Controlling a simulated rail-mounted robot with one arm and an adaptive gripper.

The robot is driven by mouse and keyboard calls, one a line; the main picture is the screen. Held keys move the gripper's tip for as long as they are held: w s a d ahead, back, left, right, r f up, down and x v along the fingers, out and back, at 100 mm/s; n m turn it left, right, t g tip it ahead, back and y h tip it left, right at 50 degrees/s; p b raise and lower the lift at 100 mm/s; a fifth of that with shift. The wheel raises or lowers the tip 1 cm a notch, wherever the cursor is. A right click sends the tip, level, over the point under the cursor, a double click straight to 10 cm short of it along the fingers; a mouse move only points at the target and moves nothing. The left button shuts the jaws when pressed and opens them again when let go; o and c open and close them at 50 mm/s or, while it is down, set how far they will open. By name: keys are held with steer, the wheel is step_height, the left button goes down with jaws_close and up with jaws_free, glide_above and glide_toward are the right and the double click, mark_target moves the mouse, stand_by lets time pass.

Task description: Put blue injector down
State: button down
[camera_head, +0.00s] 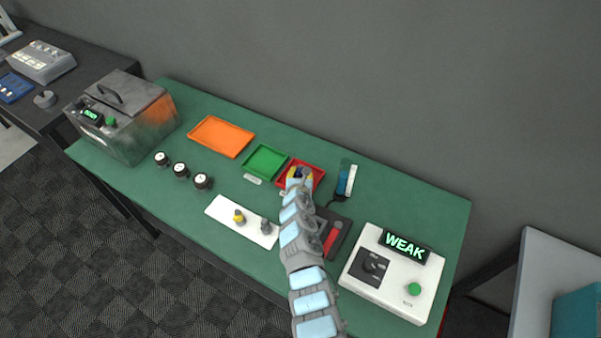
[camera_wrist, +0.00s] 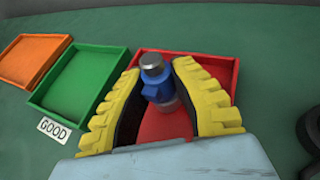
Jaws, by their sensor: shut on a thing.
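The blue injector (camera_wrist: 158,86), with a silver metal top, stands roughly upright between the yellow jaws of my gripper (camera_wrist: 160,90) in the wrist view. The jaws are shut on it, over the red tray (camera_wrist: 215,68). I cannot tell whether its lower end touches the tray floor. In the head view my gripper (camera_head: 300,174) is over the red tray (camera_head: 318,172), and the arm hides part of the tray.
Left of the red tray are an empty green tray (camera_head: 265,146) with a "GOOD" label (camera_wrist: 53,128) and an empty orange tray (camera_head: 221,118). A white board (camera_head: 229,228) holds a yellow injector (camera_head: 239,216) and a grey piece (camera_head: 266,226). A tester (camera_head: 350,285) reading "WEAK" stands at right.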

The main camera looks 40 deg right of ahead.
mark_target(300, 174)
steer(key=shift+f, duration=0.15)
steer(key=c, duration=1)
jaws_free()
steer(key=shift+c, duration=0.2)
steer(key=shift+r, duration=0.25)
steer(key=shift+p+v, duration=0.9)
steer(key=shift+v, duration=0.7)
steer(key=shift+p+v, duration=0.4)
steer(key=shift+v, duration=3.95)
steer(key=shift+a+f, duration=0.1)
steer(key=shift+f, duration=0.05)
